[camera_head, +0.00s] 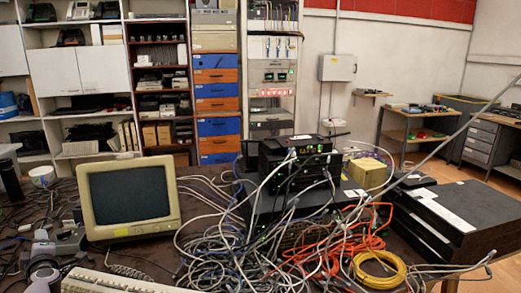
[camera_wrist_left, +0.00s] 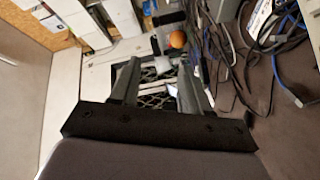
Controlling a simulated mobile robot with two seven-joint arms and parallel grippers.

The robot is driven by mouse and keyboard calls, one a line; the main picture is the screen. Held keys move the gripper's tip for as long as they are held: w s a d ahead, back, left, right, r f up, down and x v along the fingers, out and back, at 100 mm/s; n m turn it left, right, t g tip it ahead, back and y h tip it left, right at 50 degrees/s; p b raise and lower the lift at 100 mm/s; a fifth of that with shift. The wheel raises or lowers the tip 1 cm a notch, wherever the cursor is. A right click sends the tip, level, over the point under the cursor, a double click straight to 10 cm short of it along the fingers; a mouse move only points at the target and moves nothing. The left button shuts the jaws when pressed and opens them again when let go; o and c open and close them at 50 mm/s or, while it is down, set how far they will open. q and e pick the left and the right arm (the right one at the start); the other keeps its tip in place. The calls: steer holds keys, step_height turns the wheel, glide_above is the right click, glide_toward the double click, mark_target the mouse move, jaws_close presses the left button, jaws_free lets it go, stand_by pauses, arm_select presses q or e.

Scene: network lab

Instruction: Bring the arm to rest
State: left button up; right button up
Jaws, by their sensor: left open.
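My left gripper (camera_wrist_left: 159,75) shows in the left wrist view, with its two grey fingers apart. I see nothing held between them. Beyond the fingers are a dark grid-like surface and a pale surface, too small to name. My right gripper is in neither view.
In the head view, a cluttered table carries an old monitor (camera_head: 130,197), tangled cables (camera_head: 270,250), stacked black network devices (camera_head: 295,160) and a yellow cable coil (camera_head: 379,269). Shelves stand behind. In the left wrist view, an orange round thing (camera_wrist_left: 177,39) lies beyond the fingers, with dark cables (camera_wrist_left: 225,60) to the right.

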arm_select(q)
steer(key=s+a+r+g+y, duration=0.2)
steer(key=s+a+r+y, duration=0.2)
steer(key=s+a+r, duration=0.7)
steer(key=s+a+r+g+y, duration=0.1)
steer(key=s+a+r+y, duration=0.2)
steer(key=s+a+r, duration=0.75)
steer(key=w+d+f+m+t+h, duration=0.5)
steer(key=w+d+m+t+h, duration=0.35)
steer(key=w+m, duration=0.4)
steer(key=d+f+m+h, duration=0.7)
steer(key=d+f+m, duration=0.3)
steer(key=d+f, duration=0.3)
steer(key=s+d+f+m+g+h, duration=0.2)
steer(key=s+d+f+m, duration=0.15)
steer(key=d+f, duration=0.3)
steer(key=s+d+f+m+g+h, duration=0.25)
steer(key=s+d+f, duration=0.2)
steer(key=d, duration=0.25)
steer(key=s+d+f+m+g+h, duration=0.1)
steer(key=s+d+f+m+g, duration=0.2)
steer(key=s+d, duration=0.35)
steer(key=s+d+f+m+g, duration=0.1)
steer(key=s+d+f+m, duration=0.1)
steer(key=s+d+f, duration=0.45)
steer(key=s+d+f+n+t+h, duration=0.1)
steer(key=d+n, duration=0.7)
steer(key=d, duration=0.8)
steer(key=shift+s+t, duration=0.3)
steer(key=shift+t, duration=0.1)
